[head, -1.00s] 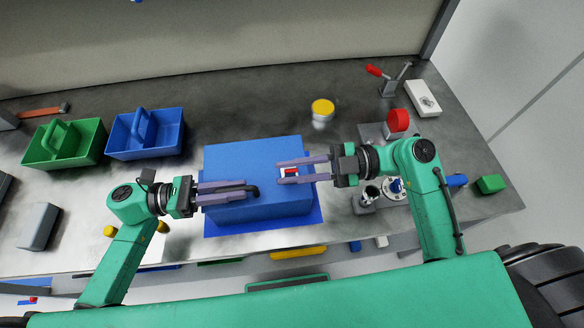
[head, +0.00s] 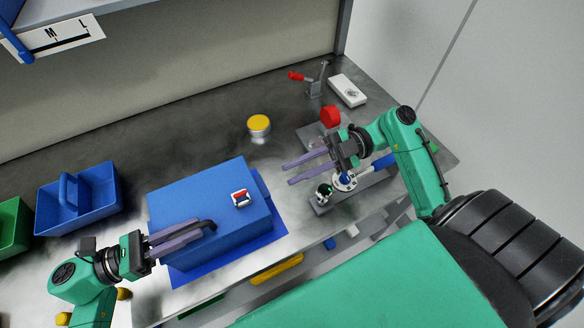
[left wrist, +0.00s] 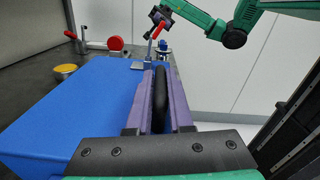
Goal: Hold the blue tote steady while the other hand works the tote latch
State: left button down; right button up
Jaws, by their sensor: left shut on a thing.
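The blue tote (head: 190,195) sits on a darker blue mat (head: 262,245) on the bench. The tote latch (head: 240,198), a red lever on a pale plate, is on the top near its right end. In the left wrist view, the red lever (left wrist: 157,30) appears raised. My left gripper (head: 207,230) is shut on the black tote handle (left wrist: 160,95) along the near side. My right gripper (head: 288,174) is open and empty, to the right of the latch and apart from it.
A yellow-topped can (head: 259,124) stands behind the tote. A blue carrier (head: 100,187) and a green carrier (head: 10,235) stand left. A red disc fixture (head: 331,117), toggle clamp (head: 314,88) and white block (head: 347,90) are at right. Bench behind the tote is mostly clear.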

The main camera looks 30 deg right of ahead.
pick_arm(q)
jog(key=c, duration=0.7)
grip_release()
jog(key=shift+c, duration=0.2)
